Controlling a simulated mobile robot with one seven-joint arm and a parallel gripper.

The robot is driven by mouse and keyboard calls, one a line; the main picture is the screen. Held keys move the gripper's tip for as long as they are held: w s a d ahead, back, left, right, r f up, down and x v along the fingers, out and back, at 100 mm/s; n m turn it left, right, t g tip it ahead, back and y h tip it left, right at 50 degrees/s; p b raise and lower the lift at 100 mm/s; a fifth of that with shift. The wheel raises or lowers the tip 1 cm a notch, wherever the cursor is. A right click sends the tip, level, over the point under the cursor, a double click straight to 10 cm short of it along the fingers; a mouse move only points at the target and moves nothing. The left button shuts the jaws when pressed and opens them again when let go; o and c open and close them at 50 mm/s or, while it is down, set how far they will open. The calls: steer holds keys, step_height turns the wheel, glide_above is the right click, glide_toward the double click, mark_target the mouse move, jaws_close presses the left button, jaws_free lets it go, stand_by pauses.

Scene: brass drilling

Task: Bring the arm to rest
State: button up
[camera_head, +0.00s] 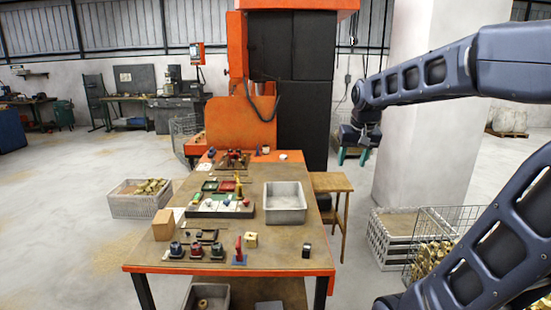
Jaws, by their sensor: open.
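My arm comes in from the right side of the head view, raised and bent. My gripper (366,140) hangs at its end, in front of the pale pillar and to the right of the orange machine.
The bench carries a grey bin (285,212), a wooden block (163,225) and several small tools and parts. A wooden stool (332,184) stands at its right. Crates (385,243) and a wire basket (445,222) stand right. A crate of brass parts (125,206) stands left.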

steer(key=s+d+f, duration=0.2)
steer(key=s+f, duration=0.1)
steer(key=s, duration=0.3)
steer(key=s+d+f+t, duration=0.1)
steer(key=s+d+f, duration=0.1)
steer(key=s, duration=0.5)
steer(key=shift+d+f+h, duration=0.3)
steer(key=shift+d+f, duration=0.1)
steer(key=shift+f, duration=0.2)
steer(key=shift+c, duration=0.2)
stand_by(1.5)
